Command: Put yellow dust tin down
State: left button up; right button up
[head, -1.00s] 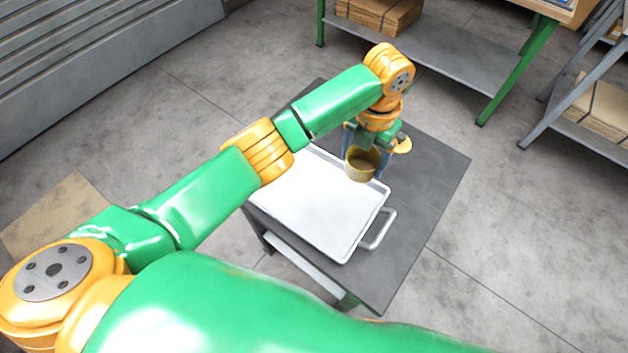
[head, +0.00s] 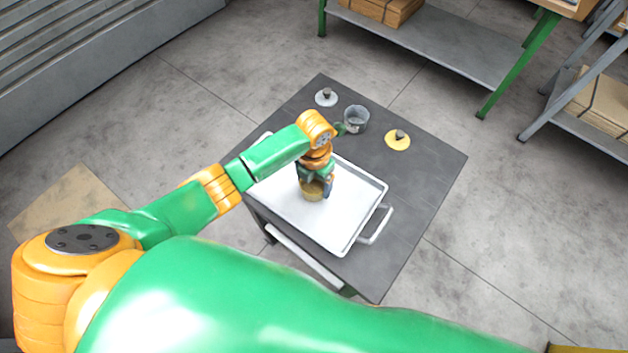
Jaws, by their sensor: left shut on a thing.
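The yellow dust tin (head: 312,194) is in the jaws of my left gripper (head: 317,187), over the middle of the white tray (head: 343,212). The gripper is shut on the tin, and the wrist above hides part of it. The tin looks upright. I cannot tell whether its base touches the tray. The yellow lid (head: 397,142) with a dark knob lies on the dark table (head: 420,185), to the right of the tray. My right gripper is not in view.
A grey tin (head: 356,119) and a pale lid (head: 326,99) with a dark knob stand at the table's back. The tray has a handle (head: 376,224) at its right end. The tray's right part and the table's right side are clear.

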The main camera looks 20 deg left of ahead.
aim_at(314, 191)
pick_arm(q)
jog(key=shift+f, duration=0.15)
jog(key=o, duration=1.3)
notch_tip(314, 191, up, 12)
jog(key=shift+r+p, duration=0.25)
jog(key=shift+p, duration=0.25)
